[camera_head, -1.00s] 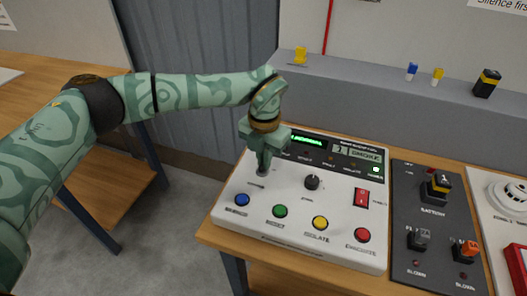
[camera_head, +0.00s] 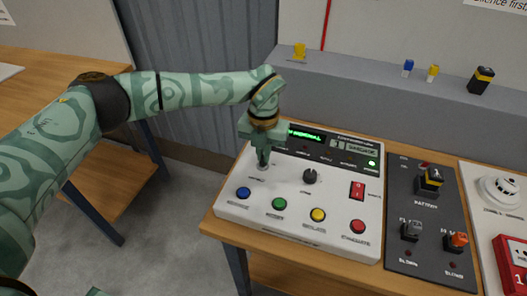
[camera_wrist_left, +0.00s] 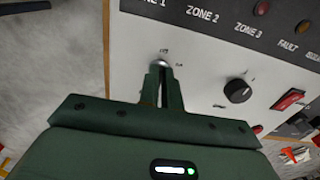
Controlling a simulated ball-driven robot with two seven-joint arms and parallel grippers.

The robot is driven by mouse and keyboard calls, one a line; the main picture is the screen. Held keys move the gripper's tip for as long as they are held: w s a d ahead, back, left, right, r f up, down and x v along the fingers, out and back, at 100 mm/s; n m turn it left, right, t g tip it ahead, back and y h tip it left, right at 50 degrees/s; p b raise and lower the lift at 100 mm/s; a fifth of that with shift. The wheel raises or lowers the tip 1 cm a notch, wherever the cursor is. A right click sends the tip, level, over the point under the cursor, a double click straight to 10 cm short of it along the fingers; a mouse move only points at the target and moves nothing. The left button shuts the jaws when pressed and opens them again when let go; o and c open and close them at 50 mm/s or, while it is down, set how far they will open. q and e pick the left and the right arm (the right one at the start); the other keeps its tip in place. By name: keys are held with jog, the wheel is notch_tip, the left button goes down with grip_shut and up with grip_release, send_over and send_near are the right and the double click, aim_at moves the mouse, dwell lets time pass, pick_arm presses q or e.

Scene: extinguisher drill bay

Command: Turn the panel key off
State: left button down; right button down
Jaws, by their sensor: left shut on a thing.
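The white control panel (camera_head: 238,199) sits on the wooden table. Its key switch (camera_head: 262,167) is at the panel's left, above the blue button. My left gripper (camera_head: 263,162) points down at the key switch and is shut on the key, which the fingers mostly hide. In the left wrist view the closed fingers of my left gripper (camera_wrist_left: 162,85) meet the round key switch (camera_wrist_left: 161,63), with small lettering beside it. The key's angle cannot be made out.
A black knob (camera_head: 310,176) and red rocker switch (camera_head: 357,190) stand right of the key. Blue (camera_head: 243,193), green (camera_head: 279,204), yellow (camera_head: 318,215) and red (camera_head: 358,227) buttons line the front. A dark battery and fuse board (camera_head: 428,225) lies farther right.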

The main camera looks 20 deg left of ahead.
pick_arm(q)
jog(key=c, duration=1.6)
grip_release()
jog(key=shift+r, duration=0.15)
notch_tip(320, 180, up, 16)
jog(key=p, duration=0.2)
